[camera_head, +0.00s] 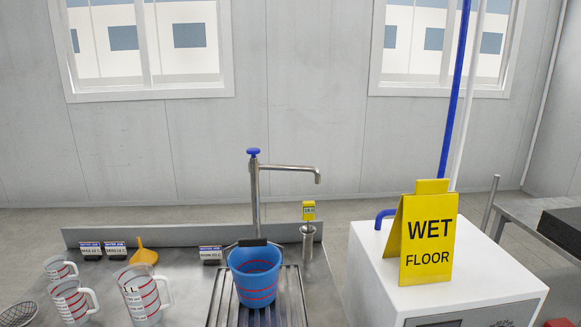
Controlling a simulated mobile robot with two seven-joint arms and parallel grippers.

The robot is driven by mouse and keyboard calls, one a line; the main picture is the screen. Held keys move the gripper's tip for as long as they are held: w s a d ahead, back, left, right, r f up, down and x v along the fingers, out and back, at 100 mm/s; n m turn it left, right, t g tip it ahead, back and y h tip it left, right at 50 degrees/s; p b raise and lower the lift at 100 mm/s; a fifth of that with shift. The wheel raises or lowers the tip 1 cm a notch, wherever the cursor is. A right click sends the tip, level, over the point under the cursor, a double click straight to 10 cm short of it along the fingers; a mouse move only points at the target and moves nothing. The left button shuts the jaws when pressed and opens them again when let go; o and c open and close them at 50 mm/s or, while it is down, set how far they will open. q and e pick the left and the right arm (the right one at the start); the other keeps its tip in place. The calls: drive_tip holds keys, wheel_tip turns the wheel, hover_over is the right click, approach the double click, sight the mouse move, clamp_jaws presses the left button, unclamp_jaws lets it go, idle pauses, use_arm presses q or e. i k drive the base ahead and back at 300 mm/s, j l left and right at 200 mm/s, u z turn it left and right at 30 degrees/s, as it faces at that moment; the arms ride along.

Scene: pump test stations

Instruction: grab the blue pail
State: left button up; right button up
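The blue pail (255,283) stands upright on a slatted drain grate (285,307) in the metal counter, in the lower middle of the head view. It has red lines around its wall and a dark grip at the top of its handle, by the back rim. The spout of a tap (256,190) with a blue knob points right, above and to the right of the pail. Neither of my grippers shows in this view.
Left of the pail stand several clear measuring jugs (141,297) and an orange funnel (144,251). A metal cylinder (307,244) with a yellow tag stands to its right. Further right, a white cabinet (388,285) carries a yellow wet floor sign (428,240).

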sight(254, 264)
drive_tip(key=u, duration=1.45)
drive_tip(key=i+l+u, duration=0.2)
drive_tip(key=l, duration=0.15)
drive_tip(key=l+u, duration=0.15)
drive_tip(key=l, duration=0.95)
drive_tip(key=i, duration=0.05)
